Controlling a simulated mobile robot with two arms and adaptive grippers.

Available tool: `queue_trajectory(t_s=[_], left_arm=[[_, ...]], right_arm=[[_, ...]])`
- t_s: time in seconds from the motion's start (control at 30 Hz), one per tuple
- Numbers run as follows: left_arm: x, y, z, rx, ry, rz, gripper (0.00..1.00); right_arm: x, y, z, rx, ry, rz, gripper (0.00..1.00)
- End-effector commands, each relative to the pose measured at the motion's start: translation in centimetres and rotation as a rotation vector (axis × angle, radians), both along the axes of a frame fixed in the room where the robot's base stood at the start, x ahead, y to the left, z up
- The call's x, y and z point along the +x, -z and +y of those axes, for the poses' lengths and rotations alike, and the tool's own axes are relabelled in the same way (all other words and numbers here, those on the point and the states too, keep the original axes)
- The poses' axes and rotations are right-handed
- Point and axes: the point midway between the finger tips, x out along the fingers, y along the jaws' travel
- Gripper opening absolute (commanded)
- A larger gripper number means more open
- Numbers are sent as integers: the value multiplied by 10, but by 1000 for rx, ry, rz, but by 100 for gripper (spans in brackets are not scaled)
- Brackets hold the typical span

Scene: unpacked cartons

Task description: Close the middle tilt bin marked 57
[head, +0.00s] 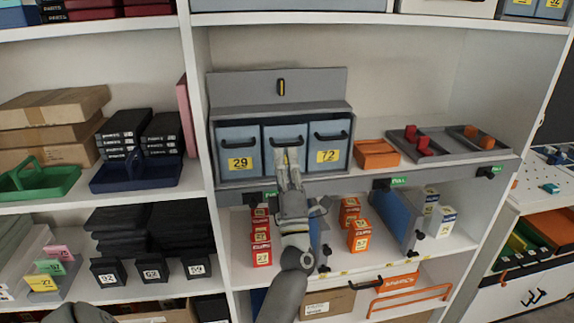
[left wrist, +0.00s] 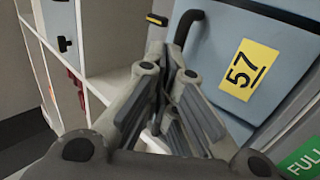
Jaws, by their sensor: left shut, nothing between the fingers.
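The middle tilt bin (head: 271,150) is pale blue with a dark handle and sits in a grey case between the bins marked 29 and 72. Its front looks about level with theirs in the head view. The yellow 57 label (left wrist: 241,70) is plain in the left wrist view, but mostly hidden behind my fingers in the head view. My left gripper (head: 289,160) is shut and empty, in front of the middle bin below its handle. It also shows in the left wrist view (left wrist: 168,76), beside the bin front; contact cannot be told. My right gripper is not in view.
The bin marked 29 (head: 238,145) and the bin marked 72 (head: 330,142) flank the middle one. Grey trays (head: 440,148) and an orange box (head: 377,154) stand to the right. Small red and orange cartons (head: 359,236) stand on the shelf below, near my arm.

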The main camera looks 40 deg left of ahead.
Motion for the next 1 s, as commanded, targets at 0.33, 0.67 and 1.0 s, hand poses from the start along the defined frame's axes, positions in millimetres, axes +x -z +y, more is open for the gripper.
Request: queue_trajectory(t_s=[0.33,0.67,1.0], left_arm=[[9,-11,10,0,1,-1,0],[13,-15,16,0,0,0,0],[14,-15,16,0,0,0,0]], right_arm=[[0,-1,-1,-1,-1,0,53],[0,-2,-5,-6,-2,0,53],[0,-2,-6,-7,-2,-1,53]])
